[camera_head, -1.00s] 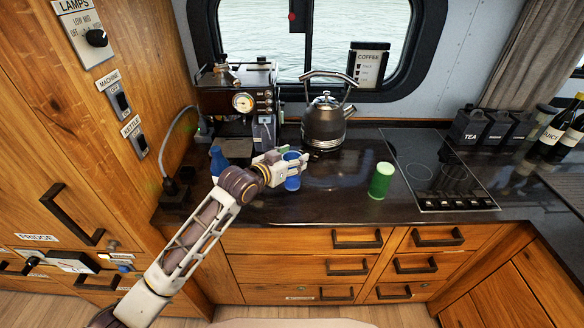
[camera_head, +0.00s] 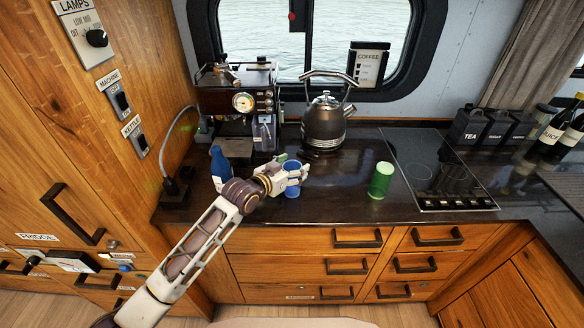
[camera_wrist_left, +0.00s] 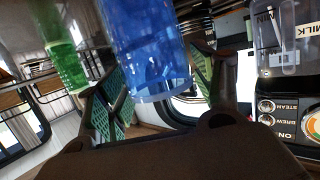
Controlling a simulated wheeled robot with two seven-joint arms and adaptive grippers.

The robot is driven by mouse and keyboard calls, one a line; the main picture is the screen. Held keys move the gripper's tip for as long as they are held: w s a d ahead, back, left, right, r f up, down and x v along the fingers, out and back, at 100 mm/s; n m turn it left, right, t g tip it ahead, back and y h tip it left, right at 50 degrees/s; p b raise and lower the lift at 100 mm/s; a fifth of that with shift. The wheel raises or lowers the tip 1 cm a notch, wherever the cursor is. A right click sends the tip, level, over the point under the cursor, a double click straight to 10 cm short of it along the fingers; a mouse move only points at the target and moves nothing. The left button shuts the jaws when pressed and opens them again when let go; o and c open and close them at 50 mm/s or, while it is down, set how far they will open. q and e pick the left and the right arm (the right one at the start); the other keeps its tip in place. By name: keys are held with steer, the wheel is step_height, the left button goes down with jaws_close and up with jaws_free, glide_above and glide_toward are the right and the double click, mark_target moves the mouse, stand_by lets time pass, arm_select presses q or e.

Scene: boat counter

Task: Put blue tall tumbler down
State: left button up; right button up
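The blue tall tumbler (camera_head: 292,186) is upright at the counter's front left, between the fingers of my left gripper (camera_head: 293,167). In the left wrist view the tumbler (camera_wrist_left: 152,50) is between the two green-padded fingers of the left gripper (camera_wrist_left: 160,85), which appear to be against its sides. I cannot tell whether its base touches the dark counter (camera_head: 335,203). My right gripper is not in view.
A green tumbler (camera_head: 381,180) stands to the right, near the hob (camera_head: 440,172). A blue bottle (camera_head: 219,167) stands at the left. The kettle (camera_head: 324,123) and coffee machine (camera_head: 238,105) are behind. Counter between the blue and green tumblers is clear.

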arm_select(q)
steer(key=shift+o, duration=0.2)
steer(key=shift+r, duration=0.2)
steer(key=b+v, duration=0.1)
steer(key=v, duration=1.1)
stand_by(0.4)
steer(key=shift+f, duration=0.15)
stand_by(0.9)
